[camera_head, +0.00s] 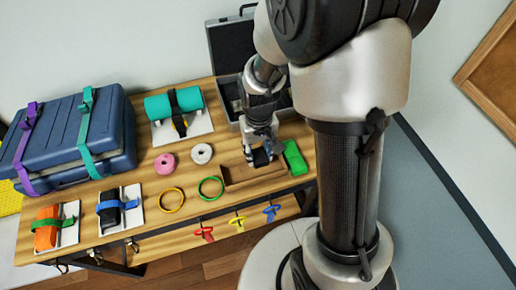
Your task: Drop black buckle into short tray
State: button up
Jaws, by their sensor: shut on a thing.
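My gripper (259,150) is at the right part of the table and is shut on a small black thing, which appears to be the black buckle (262,157). A shallow brown tray (238,183), which appears to be the short tray, lies below it in the picture. The buckle shows over the tray's far part. I cannot tell whether it touches the tray. My gripper hides part of the buckle and of the tray's far side.
A green block (295,157) sits close at the tray's right. Green (210,188) and yellow (171,200) rings, pink (165,164) and white (202,154) rolls lie left. A strapped blue case (70,140) stands far left. An open grey case (228,92) is behind.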

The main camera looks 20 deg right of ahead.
aim_at(259, 159)
notch_tip(259, 159, down, 4)
jog(key=b, duration=0.3)
jog(key=shift+f, duration=0.15)
jog(key=o, duration=1.2)
notch_tip(259, 159, up, 11)
jog(key=shift+r, duration=0.55)
